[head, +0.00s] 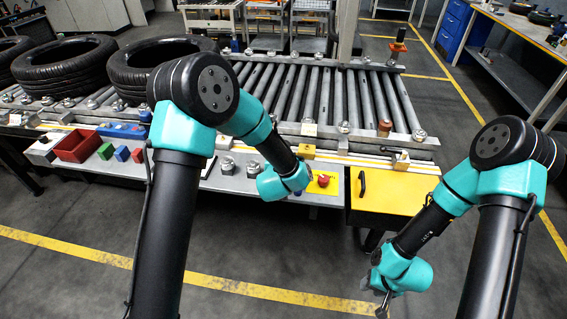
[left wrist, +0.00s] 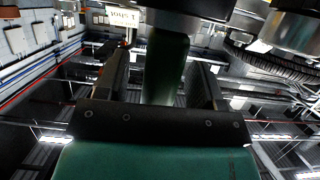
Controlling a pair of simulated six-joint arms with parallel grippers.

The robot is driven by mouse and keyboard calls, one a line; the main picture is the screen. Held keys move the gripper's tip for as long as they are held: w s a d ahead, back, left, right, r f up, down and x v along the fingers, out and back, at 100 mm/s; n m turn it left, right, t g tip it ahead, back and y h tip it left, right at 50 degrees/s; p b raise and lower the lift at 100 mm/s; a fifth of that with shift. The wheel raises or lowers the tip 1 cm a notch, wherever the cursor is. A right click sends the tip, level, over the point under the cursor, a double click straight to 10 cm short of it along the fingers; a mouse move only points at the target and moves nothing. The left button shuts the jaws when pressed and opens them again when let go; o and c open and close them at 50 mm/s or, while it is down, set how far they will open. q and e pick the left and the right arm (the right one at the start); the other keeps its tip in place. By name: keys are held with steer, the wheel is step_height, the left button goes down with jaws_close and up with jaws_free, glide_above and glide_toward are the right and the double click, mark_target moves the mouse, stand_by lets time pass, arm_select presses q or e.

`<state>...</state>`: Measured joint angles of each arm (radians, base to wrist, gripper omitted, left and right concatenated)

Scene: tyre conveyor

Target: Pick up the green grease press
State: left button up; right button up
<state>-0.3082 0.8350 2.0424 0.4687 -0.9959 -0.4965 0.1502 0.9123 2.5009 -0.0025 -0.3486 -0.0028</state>
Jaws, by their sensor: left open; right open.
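A dark green cylinder, which I take to be the grease press (left wrist: 168,75), stands between the two dark fingers of my left gripper (left wrist: 160,62) in the left wrist view. The fingers are apart, one on each side of it. I cannot tell whether either touches it. In the head view my left wrist is over the front ledge by a red button (head: 323,181) and hides the press and the left fingers. My right gripper (head: 382,302) is open and empty, low over the floor at the lower right.
A roller conveyor (head: 345,92) runs behind, with black tyres (head: 65,62) at its left. The front ledge holds a red bin (head: 76,146), small coloured blocks (head: 121,153), metal fittings (head: 227,165) and a yellow box (head: 385,190). The floor in front is clear.

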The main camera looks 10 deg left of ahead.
arm_select(q)
steer(key=shift+c, duration=0.2)
steer(key=c, duration=1.1)
steer(key=shift+o, duration=0.2)
steer(key=shift+r, duration=0.1)
step_height(320, 180, up, 10)
steer(key=shift+f, duration=0.1)
steer(key=shift+w+a, duration=0.1)
